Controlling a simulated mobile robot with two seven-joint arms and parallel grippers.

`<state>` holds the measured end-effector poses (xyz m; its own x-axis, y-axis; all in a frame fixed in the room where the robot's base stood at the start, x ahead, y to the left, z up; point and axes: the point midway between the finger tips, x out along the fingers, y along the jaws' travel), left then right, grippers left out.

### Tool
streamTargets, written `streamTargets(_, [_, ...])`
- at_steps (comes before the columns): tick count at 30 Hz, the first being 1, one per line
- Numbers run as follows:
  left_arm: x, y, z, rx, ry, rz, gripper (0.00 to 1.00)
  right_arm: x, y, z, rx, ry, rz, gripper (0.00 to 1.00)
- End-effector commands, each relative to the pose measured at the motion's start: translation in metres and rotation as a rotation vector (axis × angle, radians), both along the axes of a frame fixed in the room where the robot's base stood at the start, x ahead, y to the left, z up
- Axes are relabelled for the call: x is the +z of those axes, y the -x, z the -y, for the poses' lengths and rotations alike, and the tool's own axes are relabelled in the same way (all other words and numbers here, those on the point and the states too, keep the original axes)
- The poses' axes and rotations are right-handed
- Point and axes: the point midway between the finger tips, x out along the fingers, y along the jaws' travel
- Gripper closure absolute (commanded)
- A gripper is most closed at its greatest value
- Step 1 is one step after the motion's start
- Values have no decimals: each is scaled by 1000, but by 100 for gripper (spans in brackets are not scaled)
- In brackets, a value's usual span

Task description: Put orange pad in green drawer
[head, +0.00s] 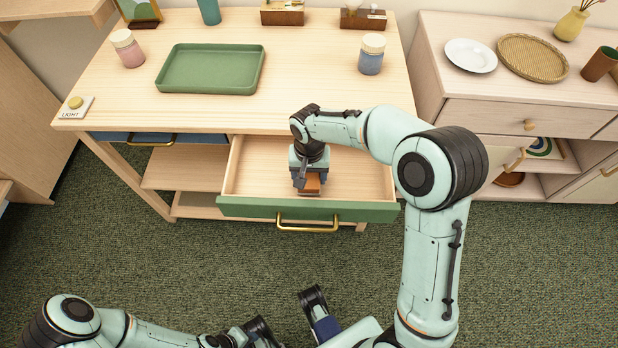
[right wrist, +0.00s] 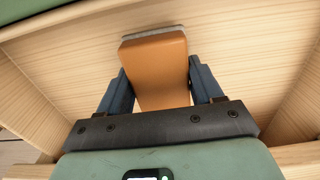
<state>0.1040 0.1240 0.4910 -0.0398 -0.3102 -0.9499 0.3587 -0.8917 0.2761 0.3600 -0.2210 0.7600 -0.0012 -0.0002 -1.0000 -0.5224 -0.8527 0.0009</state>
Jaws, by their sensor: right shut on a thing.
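The green-fronted drawer (head: 240,208) under the wooden table is pulled open, with a pale wood inside. My right gripper (head: 308,184) is inside the drawer's outline, near its front wall, and is shut on the orange pad (head: 313,183). In the right wrist view the orange pad (right wrist: 158,66) sits between the two blue fingers (right wrist: 155,92), with a grey edge at its far end. The drawer's wooden floor (right wrist: 70,65) lies behind it. I cannot tell whether the pad touches the floor. My left gripper (head: 290,318) is low in the head view, over the carpet; its fingers are not clear.
A blue drawer (head: 130,138) is closed at left. A cabinet (head: 520,90) stands at right. The rest of the open drawer looks empty.

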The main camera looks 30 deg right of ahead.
Motion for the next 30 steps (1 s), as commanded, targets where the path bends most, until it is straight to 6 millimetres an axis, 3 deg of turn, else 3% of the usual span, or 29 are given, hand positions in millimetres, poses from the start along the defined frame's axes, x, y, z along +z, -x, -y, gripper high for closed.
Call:
streamTargets(4, [-3, -1, 0, 0, 0, 4, 66, -17, 0, 1, 0, 1, 1, 79])
streamTargets(16, [-5, -2, 0, 1, -1, 6, 66, -21, 0, 0, 0, 0, 1, 79])
streamTargets(17, [-5, -2, 0, 1, -2, 7, 66, -21, 0, 0, 0, 0, 1, 31])
streamTargets(19, [-4, -2, 0, 1, -2, 7, 66, -20, 0, 0, 0, 0, 1, 9])
streamTargets(30, [-1, -1, 0, 0, 0, 4, 66, -15, -1, 0, 0, -1, 3, 9])
